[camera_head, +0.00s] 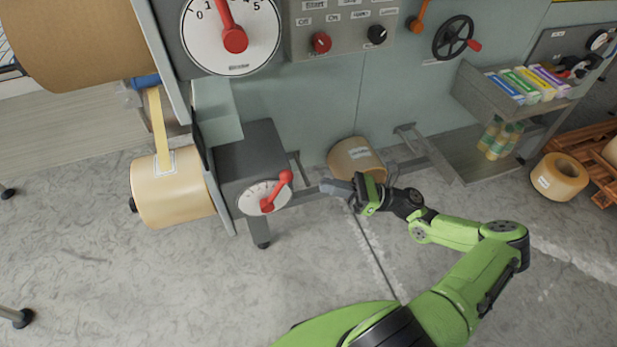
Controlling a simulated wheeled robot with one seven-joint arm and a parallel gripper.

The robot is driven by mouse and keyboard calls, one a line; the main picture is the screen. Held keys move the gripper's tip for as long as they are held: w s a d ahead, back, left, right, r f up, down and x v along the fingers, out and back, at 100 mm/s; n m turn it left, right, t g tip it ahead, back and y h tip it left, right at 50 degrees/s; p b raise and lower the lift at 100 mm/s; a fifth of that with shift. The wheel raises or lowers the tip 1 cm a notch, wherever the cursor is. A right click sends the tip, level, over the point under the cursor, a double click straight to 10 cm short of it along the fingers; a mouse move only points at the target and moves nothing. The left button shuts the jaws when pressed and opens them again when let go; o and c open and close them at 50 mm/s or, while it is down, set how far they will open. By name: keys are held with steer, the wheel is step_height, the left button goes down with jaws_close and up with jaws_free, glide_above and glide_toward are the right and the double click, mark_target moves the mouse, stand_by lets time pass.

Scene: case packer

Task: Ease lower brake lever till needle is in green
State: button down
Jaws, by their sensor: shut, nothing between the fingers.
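The lower brake lever (277,190) is red and sits on a small white dial (252,196) on the front of a grey box. It tilts up and to the right from its hub. My gripper (326,187) is shut and empty, pointing left, to the right of the lever with a small gap in the picture. A larger white dial (205,45) at the top has a red pointer (230,28) leaning slightly left of upright, between 1 and 5. No separate needle or green band can be made out.
A roll of tan tape (172,195) hangs left of the grey box (250,150). Another roll (356,157) lies behind my gripper by the machine. A control panel (340,35) with knobs and a black handwheel (453,37) are above. The floor in front is clear.

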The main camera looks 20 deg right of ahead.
mark_target(277, 190)
steer(key=x, duration=0.6)
steer(key=shift+w+a, duration=0.1)
steer(key=shift+a, duration=0.05)
